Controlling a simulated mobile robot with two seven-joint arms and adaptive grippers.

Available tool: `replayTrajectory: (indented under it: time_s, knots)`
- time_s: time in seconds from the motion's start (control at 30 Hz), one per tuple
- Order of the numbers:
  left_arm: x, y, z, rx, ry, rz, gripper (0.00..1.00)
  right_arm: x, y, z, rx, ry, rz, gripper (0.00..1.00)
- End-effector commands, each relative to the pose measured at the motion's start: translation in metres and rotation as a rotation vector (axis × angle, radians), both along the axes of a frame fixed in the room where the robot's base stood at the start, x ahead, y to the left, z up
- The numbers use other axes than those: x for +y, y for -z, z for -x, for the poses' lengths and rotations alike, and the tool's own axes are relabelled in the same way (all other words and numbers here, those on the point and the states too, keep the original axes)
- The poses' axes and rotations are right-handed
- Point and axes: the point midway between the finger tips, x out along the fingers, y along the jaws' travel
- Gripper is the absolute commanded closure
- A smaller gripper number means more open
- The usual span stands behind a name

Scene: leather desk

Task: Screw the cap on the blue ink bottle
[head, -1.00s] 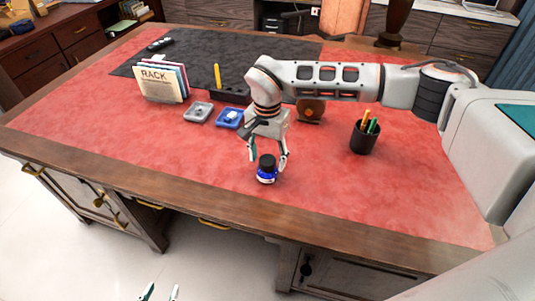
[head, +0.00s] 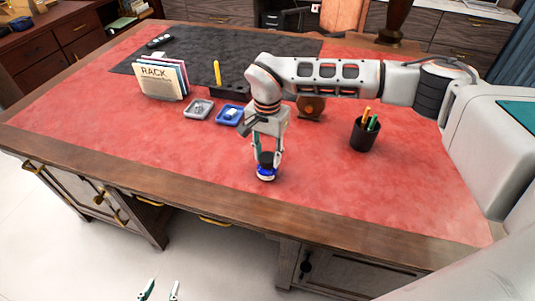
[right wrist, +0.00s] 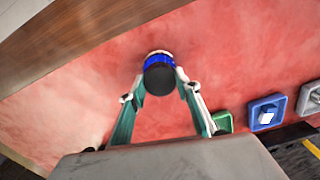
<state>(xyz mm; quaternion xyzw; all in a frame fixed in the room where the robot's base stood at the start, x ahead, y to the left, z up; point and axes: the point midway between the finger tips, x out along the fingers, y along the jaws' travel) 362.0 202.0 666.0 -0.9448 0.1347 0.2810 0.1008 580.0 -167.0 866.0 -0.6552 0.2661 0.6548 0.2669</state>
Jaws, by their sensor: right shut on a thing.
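The blue ink bottle (head: 266,176) stands upright on the red leather top near the desk's front edge; its blue body also shows in the right wrist view (right wrist: 158,59). The black cap (head: 266,158) sits on top of the bottle and faces the camera in the right wrist view (right wrist: 159,80). Whether its thread is engaged cannot be seen. My right gripper (head: 267,161) points down from above and is shut on the cap, one finger on each side. My left gripper (head: 161,291) is open and empty, low in front of the desk, with only its fingertips showing.
A grey tray (head: 190,112) and a blue tray (head: 221,121) lie behind the bottle, left of my right arm. A black pen cup (head: 365,137) stands to the right. A rack of booklets (head: 160,82) stands at the back left. The leather around the bottle is clear.

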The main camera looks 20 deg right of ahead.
Motion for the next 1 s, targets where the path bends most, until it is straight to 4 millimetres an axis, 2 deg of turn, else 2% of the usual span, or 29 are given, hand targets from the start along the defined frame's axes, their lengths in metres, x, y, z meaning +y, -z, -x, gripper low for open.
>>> replayTrajectory:
  time_s: [0.3,0.67,1.0]
  knots:
    - [-0.0001,-0.0065,-0.0008,-0.002,-0.001,0.0,0.6,-0.0002,0.002,0.0014,0.004,0.296,0.002,0.88]
    - [0.0,-0.0064,-0.0007,-0.002,-0.001,0.0,0.6,-0.0003,0.0029,0.0018,0.004,0.328,0.003,0.88]
    - [0.0,-0.0113,-0.0011,-0.003,0.0,0.0,0.6,-0.0003,0.0021,0.0021,0.005,0.637,0.003,0.88]
